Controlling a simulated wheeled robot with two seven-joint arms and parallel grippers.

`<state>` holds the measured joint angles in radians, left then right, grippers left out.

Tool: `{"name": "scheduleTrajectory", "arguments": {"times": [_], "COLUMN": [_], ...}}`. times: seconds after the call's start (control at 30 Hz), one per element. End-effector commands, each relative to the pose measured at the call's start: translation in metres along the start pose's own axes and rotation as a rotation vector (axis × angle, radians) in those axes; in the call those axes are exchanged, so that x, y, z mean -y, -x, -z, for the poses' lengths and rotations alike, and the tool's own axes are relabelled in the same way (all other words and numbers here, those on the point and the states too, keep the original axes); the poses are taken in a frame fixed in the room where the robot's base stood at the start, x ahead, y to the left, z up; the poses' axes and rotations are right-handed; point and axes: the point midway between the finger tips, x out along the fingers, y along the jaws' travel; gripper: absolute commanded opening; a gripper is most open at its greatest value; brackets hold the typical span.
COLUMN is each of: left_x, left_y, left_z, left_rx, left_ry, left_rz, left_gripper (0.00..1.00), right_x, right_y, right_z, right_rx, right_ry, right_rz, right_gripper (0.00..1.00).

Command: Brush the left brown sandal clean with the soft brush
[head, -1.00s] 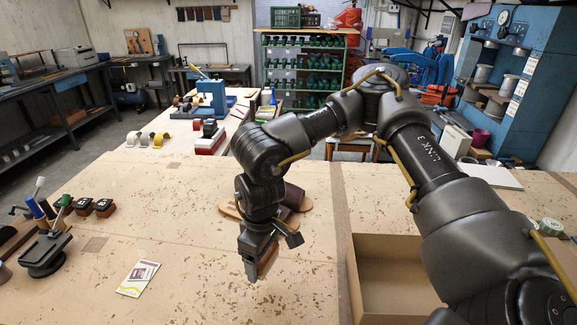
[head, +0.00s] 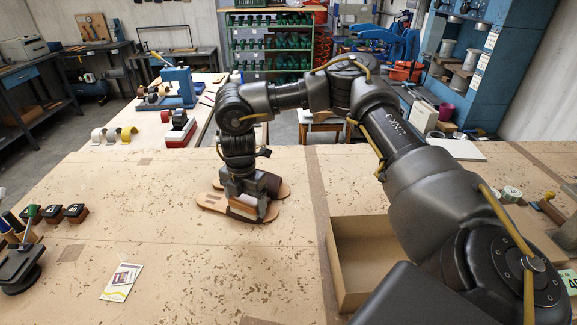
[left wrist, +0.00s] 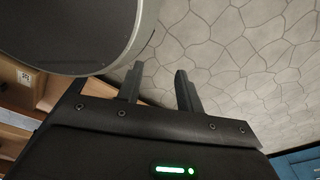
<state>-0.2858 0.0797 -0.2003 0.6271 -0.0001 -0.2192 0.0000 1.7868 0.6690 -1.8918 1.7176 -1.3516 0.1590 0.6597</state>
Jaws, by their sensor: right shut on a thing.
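The left brown sandal (head: 212,203) lies on the workbench in the head view, its tan sole showing at both sides of my right gripper. The other brown sandal (head: 284,190) lies just behind it, with a dark brown strap. My right gripper (head: 249,207) points down over the left sandal and is shut on the soft brush (head: 262,208), of which only a small brown part shows. The brush is at the sandal's upper side; I cannot tell whether its bristles touch. My left gripper (left wrist: 160,82) is open and empty in the left wrist view.
An open cardboard-coloured box (head: 362,262) stands right of the sandals. A printed card (head: 122,281) lies at the front left. Small dark blocks (head: 75,213) and a black stand (head: 22,266) are at the left edge. The bench between is clear.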

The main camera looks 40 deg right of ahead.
Motion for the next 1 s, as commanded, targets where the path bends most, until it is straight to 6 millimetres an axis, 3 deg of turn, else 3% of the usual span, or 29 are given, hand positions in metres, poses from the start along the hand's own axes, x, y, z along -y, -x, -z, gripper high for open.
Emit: {"name": "scheduleTrajectory", "arguments": {"times": [0.1, 0.37, 0.8, 1.0], "left_x": [0.0, -0.003, -0.002, -0.001], "left_y": [0.007, 0.017, 0.033, 0.037], "left_z": [0.001, -0.02, -0.014, -0.01], "left_rx": [-0.001, 0.03, 0.024, 0.019], "left_ry": [0.0, 0.0, 0.0, 0.0], "left_rz": [0.0, -0.004, -0.003, -0.002], "left_gripper": [0.36, 0.36, 0.36, 0.36], "right_x": [-0.003, -0.002, 0.02, 0.032], "right_y": [0.003, 0.004, 0.005, 0.004], "right_z": [-0.021, -0.062, -0.142, -0.168], "right_rx": [-0.001, 0.001, 0.002, 0.002], "right_ry": [0.236, 0.718, 1.607, 1.917], "right_rz": [0.005, 0.015, 0.035, 0.041], "right_gripper": [0.55, 0.55, 0.55, 0.55]}}
